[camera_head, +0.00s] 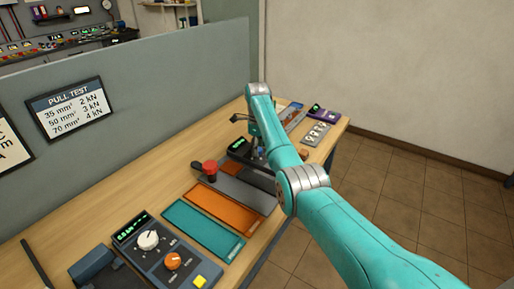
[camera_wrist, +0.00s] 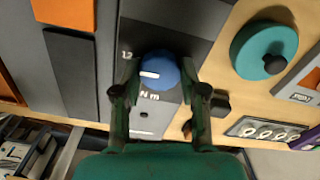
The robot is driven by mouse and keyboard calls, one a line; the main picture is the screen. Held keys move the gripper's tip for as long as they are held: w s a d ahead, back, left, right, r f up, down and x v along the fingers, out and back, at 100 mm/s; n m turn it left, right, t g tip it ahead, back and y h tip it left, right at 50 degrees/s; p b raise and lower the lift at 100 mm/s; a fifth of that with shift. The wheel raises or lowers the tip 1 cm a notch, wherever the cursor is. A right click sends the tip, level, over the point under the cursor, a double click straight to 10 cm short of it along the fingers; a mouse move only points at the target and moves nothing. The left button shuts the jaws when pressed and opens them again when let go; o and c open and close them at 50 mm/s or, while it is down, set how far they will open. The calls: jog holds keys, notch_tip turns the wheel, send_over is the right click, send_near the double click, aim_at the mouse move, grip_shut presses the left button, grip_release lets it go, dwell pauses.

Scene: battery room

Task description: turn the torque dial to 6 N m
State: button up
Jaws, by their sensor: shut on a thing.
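The torque dial (camera_wrist: 163,66) is a round blue knob with a white pointer mark, on a dark grey box (camera_wrist: 130,18). In the wrist view, "N m" is printed beside the knob and "12" shows near the left finger. My gripper (camera_wrist: 158,75) is shut on the knob, one finger on each side. In the head view, the box (camera_head: 236,146) has a green display too small to read, and my arm hides much of it. My gripper (camera_head: 258,151) is hard to make out there.
A red-topped lever (camera_head: 210,168) and orange and teal mats (camera_head: 204,226) lie nearer along the bench. A control box with white and orange knobs (camera_head: 160,255) stands at the front. In the wrist view, a teal round object (camera_wrist: 262,50) sits right of the dial.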

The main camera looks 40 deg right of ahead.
jog(key=n, duration=0.4)
jog(key=shift+n, duration=0.3)
jog(key=n, duration=1.3)
jog(key=shift+n, duration=0.3)
jog(key=n, duration=1.3)
jog(key=shift+n, duration=2.1)
